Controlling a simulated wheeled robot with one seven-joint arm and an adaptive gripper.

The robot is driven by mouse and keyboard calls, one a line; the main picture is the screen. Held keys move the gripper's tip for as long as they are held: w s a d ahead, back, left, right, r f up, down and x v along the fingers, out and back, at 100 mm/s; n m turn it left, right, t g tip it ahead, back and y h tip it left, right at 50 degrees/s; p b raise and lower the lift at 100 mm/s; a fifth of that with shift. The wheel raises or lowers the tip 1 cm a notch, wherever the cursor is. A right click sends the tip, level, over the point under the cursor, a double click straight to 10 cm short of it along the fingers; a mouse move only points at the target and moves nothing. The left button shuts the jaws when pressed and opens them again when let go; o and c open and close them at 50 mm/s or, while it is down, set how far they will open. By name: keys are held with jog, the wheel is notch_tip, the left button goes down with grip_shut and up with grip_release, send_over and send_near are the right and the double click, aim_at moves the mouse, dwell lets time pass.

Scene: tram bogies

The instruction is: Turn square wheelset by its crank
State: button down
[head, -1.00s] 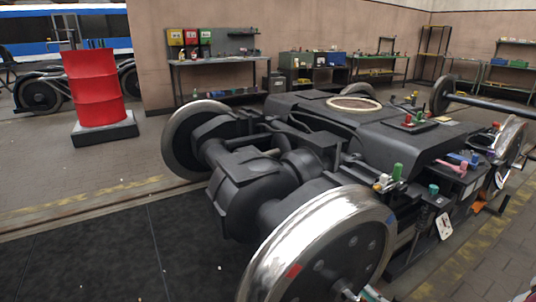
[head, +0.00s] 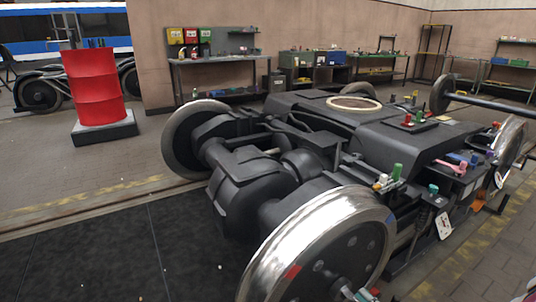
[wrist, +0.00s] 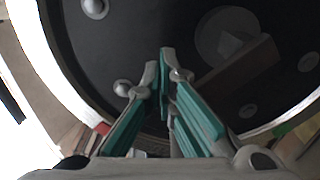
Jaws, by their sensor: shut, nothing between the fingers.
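The near wheel (head: 318,240) of the front wheelset has a bright rim and a dark face with several bolts. Red and blue marks show on its rim. In the wrist view the dark wheel face (wrist: 110,50) fills most of the picture. Its round hub carries a squarish boss (wrist: 229,44). A brownish bar (wrist: 240,68), perhaps the crank, crosses the face below the hub. My gripper (wrist: 165,58) is shut and empty, its teal-padded fingers close in front of the face; contact cannot be told. At the head view's bottom edge, small grey, teal and red parts are cut off.
The black bogie frame (head: 440,143) stands behind the wheel, with small coloured parts on it. The far wheel (head: 188,140) is at its left. A red barrel (head: 93,88) stands on a dark plinth at far left. The dark floor (head: 100,250) at lower left is clear.

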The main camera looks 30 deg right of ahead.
jog(key=shift+s+a+f, duration=0.1)
jog(key=shift+a+f, duration=0.05)
jog(key=shift+a, duration=0.6)
jog(key=shift+a+f, duration=0.1)
jog(key=shift+a, duration=0.05)
jog(key=shift+a+f, duration=0.3)
jog(key=shift+a, duration=0.45)
jog(key=shift+s+a+f, duration=0.1)
jog(key=shift+a+f, duration=0.4)
jog(key=shift+a, duration=0.25)
dwell(0.6)
jog(key=shift+s+a+f+b, duration=0.1)
jog(key=shift+a+f+b, duration=0.8)
jog(key=shift+f, duration=0.3)
dwell(1.2)
jog(key=shift+d+r, duration=0.1)
jog(key=shift+r, duration=0.2)
dwell(0.4)
jog(key=s, duration=0.7)
jog(key=shift+d, duration=0.3)
